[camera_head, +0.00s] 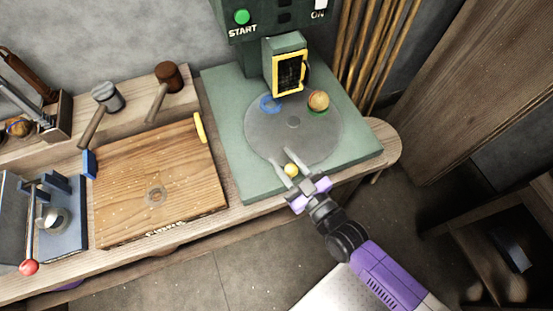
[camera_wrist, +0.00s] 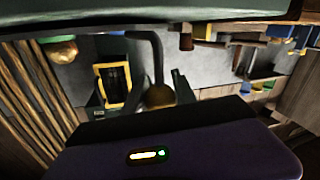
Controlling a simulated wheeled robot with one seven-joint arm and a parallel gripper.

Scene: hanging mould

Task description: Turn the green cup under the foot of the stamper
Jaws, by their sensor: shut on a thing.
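The stamper (camera_head: 289,75) is a green machine with a yellow-and-black framed block hanging over the back of a round grey turntable (camera_head: 265,135). A cup with a green edge (camera_head: 319,111), holding an orange-brown ball, stands at the turntable's back right, beside the stamper block and not under it. A blue ring-shaped cup (camera_head: 270,103) sits at the back left, nearer the block. The knob also shows in the wrist view (camera_wrist: 158,95).
Left of the stamper lie a wooden board (camera_head: 160,180) and a bench with hammers (camera_head: 105,97). A red-knobbed lever device (camera_head: 45,215) stands at the far left. Wooden rods (camera_head: 360,45) lean behind the stamper at right. The floor in front is open.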

